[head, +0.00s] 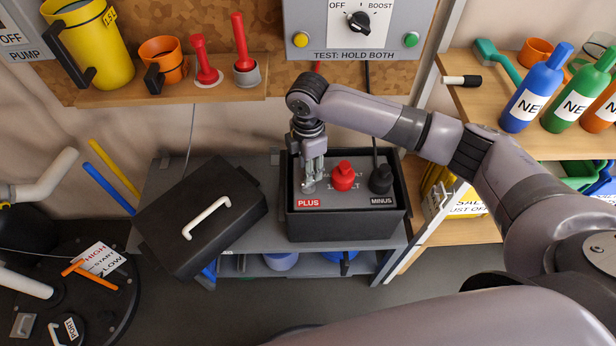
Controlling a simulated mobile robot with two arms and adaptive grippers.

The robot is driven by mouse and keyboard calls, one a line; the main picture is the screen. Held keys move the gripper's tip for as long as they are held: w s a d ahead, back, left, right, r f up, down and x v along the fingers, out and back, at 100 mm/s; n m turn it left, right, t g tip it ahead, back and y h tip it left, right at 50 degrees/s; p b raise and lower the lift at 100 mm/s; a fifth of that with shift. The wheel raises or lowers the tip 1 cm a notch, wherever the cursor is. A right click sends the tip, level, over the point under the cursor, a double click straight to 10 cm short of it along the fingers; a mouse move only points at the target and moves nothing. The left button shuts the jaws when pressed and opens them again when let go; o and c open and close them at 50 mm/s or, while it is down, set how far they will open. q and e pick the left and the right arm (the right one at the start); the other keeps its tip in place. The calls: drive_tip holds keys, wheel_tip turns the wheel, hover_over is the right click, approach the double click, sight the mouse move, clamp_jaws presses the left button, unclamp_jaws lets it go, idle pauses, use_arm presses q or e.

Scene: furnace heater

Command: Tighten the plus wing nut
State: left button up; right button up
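The battery box (347,226) is black and open-topped on the grey bench, with a PLUS label (308,203) at its front left and a MINUS label (382,201) at its front right. The plus wing nut (309,187) is a small metallic piece just behind the PLUS label, partly hidden by my fingers. My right gripper (315,180) points down over this plus post, with its fingertips at or very near the nut. Whether the fingers are closed on it is too small to tell. My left gripper is out of view.
A red knob (343,176) and a black minus post cap (381,179) stand close to the right of my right gripper. The black lid (168,235) with a white handle lies tilted left of the box. A control panel (350,42) hangs above.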

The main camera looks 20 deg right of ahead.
drive_tip(key=shift+f, duration=2.7)
drive_tip(key=shift+c, duration=0.3)
clamp_jaws()
